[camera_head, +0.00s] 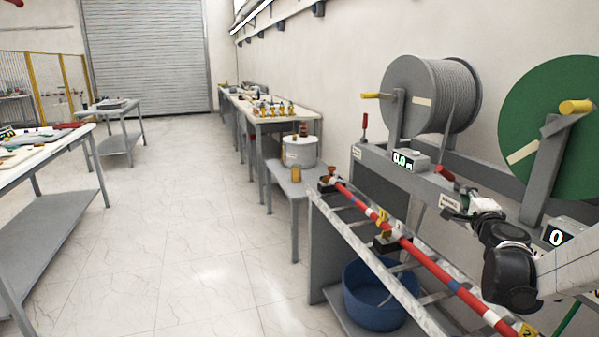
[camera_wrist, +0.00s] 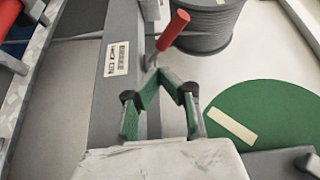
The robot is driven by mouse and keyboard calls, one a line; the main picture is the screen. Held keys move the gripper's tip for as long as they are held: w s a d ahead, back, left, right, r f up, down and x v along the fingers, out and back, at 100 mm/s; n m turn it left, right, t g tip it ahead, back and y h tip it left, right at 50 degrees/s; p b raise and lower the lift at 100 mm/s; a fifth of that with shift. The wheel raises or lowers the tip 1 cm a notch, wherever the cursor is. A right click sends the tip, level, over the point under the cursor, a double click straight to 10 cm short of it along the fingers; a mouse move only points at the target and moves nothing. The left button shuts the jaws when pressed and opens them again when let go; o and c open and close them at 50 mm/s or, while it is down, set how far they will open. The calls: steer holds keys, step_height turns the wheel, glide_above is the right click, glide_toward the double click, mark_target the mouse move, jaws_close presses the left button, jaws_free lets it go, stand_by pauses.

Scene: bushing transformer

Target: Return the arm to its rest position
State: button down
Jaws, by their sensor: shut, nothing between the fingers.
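My gripper (camera_wrist: 157,74) shows in the wrist view with its green-lined fingers drawn together at the tips and nothing between them. A red-handled lever (camera_wrist: 173,30) stands just beyond the fingertips, on the grey beam (camera_wrist: 118,85). In the head view my gripper (camera_head: 452,211) is at the right, beside the grey reel stand's beam (camera_head: 400,185) and just below the red lever (camera_head: 445,173). My arm reaches in from the lower right. The gripper is small there, and I cannot tell whether it touches the beam.
A grey cable reel (camera_head: 425,95) and a green reel (camera_head: 550,130) stand close by, with yellow handles. A red striped rod (camera_head: 440,275) lies on the rack below, above a blue tub (camera_head: 378,300). Tables line the left and back. The tiled floor (camera_head: 190,230) is clear.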

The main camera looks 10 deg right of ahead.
steer(key=s+a+n+g+y, duration=0.1)
steer(key=s+a+n+y, duration=0.25)
steer(key=a, duration=0.55)
steer(key=s+a+r+n+g+y, duration=0.1)
steer(key=s+a+n+g+y, duration=0.1)
steer(key=a+n, duration=0.5)
steer(key=s+a+n+g+y, duration=0.1)
steer(key=s+a+n+y, duration=0.15)
steer(key=a, duration=0.95)
steer(key=s+a+f+n+g, duration=0.2)
steer(key=s+f, duration=0.1)
steer(key=s, duration=0.4)
steer(key=s+a+f+n+g+h, duration=0.1)
steer(key=s+a+f+n+g, duration=0.1)
steer(key=s, duration=0.6)
steer(key=s+a+f+n+g+h, duration=0.1)
steer(key=s+a+f+n+g, duration=0.1)
steer(key=s, duration=0.5)
steer(key=shift+s+a+f+n, duration=0.3)
steer(key=shift+f+n, duration=0.55)
steer(key=shift+n, duration=0.35)
